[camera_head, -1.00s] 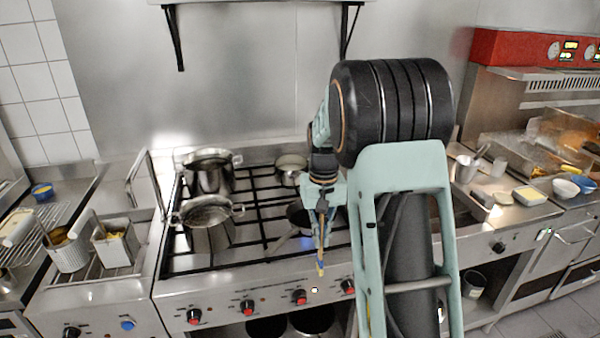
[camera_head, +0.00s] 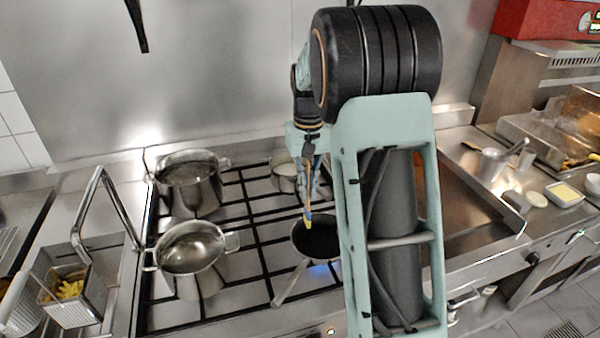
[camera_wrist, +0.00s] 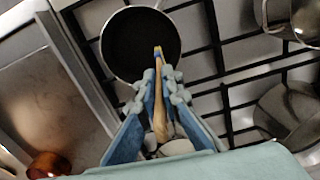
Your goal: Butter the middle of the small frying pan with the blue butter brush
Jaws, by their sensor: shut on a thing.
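The small frying pan (camera_head: 319,240) is dark inside and sits on the front part of the stove with blue flame under it. Its handle points toward the front left. In the wrist view the pan (camera_wrist: 125,48) lies at the top, beyond my fingers. My gripper (camera_wrist: 165,85) is shut on the butter brush (camera_wrist: 159,115), whose wooden handle lies between the fingers. The brush's blue band and yellow tip show over the pan in the wrist view. In the head view the brush (camera_head: 307,217) hangs down at the pan's far left rim. I cannot tell whether the tip touches the pan.
Two steel pots (camera_head: 190,250) (camera_head: 188,180) stand on the stove to the left, and a smaller saucepan (camera_head: 286,176) stands behind the frying pan. A fryer basket (camera_head: 72,297) is at far left. A butter dish (camera_head: 564,195) stands on the right counter.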

